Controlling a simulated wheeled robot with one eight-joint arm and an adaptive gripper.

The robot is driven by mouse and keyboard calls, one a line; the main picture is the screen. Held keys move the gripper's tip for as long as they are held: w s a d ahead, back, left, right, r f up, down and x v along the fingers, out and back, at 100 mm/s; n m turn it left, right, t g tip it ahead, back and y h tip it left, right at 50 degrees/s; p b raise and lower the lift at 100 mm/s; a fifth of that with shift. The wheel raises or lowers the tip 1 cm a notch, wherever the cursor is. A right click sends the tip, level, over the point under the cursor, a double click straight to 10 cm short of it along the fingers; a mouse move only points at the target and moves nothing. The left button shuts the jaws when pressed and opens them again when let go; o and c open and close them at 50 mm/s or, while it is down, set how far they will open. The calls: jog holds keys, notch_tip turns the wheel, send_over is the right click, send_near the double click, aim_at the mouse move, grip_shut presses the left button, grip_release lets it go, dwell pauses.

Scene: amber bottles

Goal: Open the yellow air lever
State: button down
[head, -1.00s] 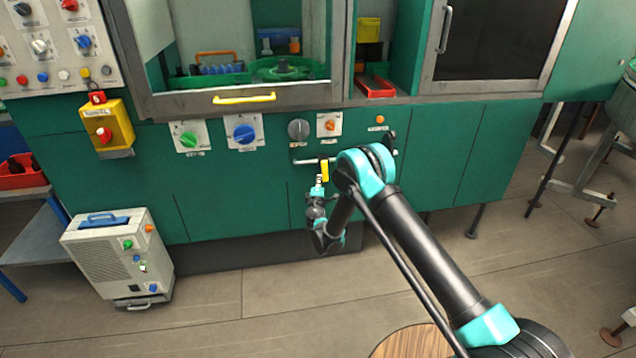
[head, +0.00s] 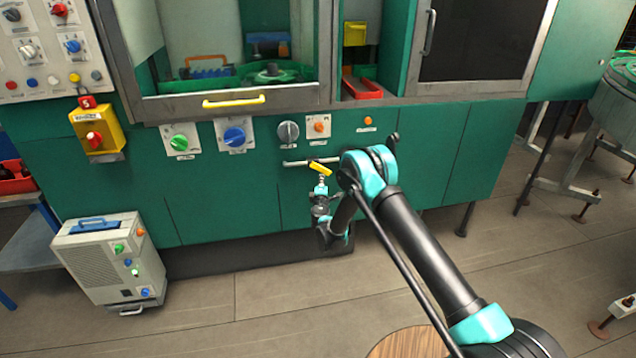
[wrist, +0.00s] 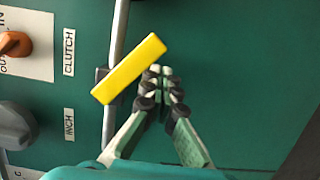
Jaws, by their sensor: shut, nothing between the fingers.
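The yellow air lever (head: 321,169) sits on a thin pale pipe (head: 296,163) on the front of the green machine. It is tilted, slanting across the pipe. In the wrist view the yellow lever (wrist: 130,69) lies diagonally over the pipe (wrist: 116,45). My gripper (wrist: 161,72) is shut and empty, its fingertips right beside the lever's edge. I cannot tell if they touch it. In the head view my gripper (head: 321,182) is small, just below the lever.
A grey knob (head: 288,131) and an orange knob (head: 319,126) sit above the pipe. A yellow handle (head: 233,102) is up to the left. A grey box unit (head: 110,262) stands on the floor at left. The green panel below and right of the lever is clear.

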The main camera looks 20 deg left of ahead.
aim_at(329, 173)
jog(key=shift+w+d+r+n, duration=0.3)
jog(key=shift+d+r+n, duration=0.1)
jog(key=shift+d, duration=0.1)
jog(key=shift+w+d+r+n, duration=0.3)
jog(key=shift+d+n, duration=0.1)
jog(key=shift+d, duration=0.05)
jog(key=shift+w+d+r+n+t+y, duration=0.2)
jog(key=shift+r+n, duration=0.2)
jog(key=shift+n, duration=0.4)
jog(key=shift+w+d+r+n+t+y, duration=0.1)
jog(key=shift+d+r+n+t, duration=0.2)
jog(key=shift+n, duration=0.5)
jog(key=shift+a+r, duration=0.1)
